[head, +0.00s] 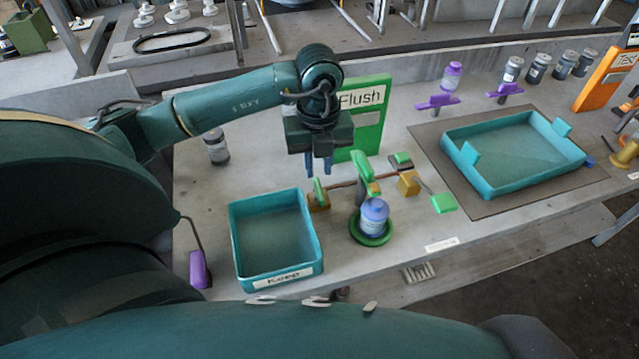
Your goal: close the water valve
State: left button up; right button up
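A pipe with valves runs in front of the green "Flush" board (362,112). At its left end is a brass valve (319,203) with an upright green handle (318,188). To the right is another brass valve body (408,183), with a lever ending in a green grip (444,203) sticking out to the front right. No readable label shows which is the water valve. Between them a green spout (361,168) stands over a blue-capped bottle (375,217) in a green dish (371,240). My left gripper (318,169) points down just above the left handle, its blue fingers apart and empty. My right gripper is out of view.
A teal tray (470,181) lies on a dark mat at right. Several jars line the back edge, and one jar (217,148) stands at left. Purple-handled fittings (438,102) are behind the mat.

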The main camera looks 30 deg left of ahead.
aim_at(319, 190)
pick_arm(q)
notch_tip(319, 190, down, 7)
jog(key=shift+r, duration=0.1)
dwell(0.3)
grip_shut()
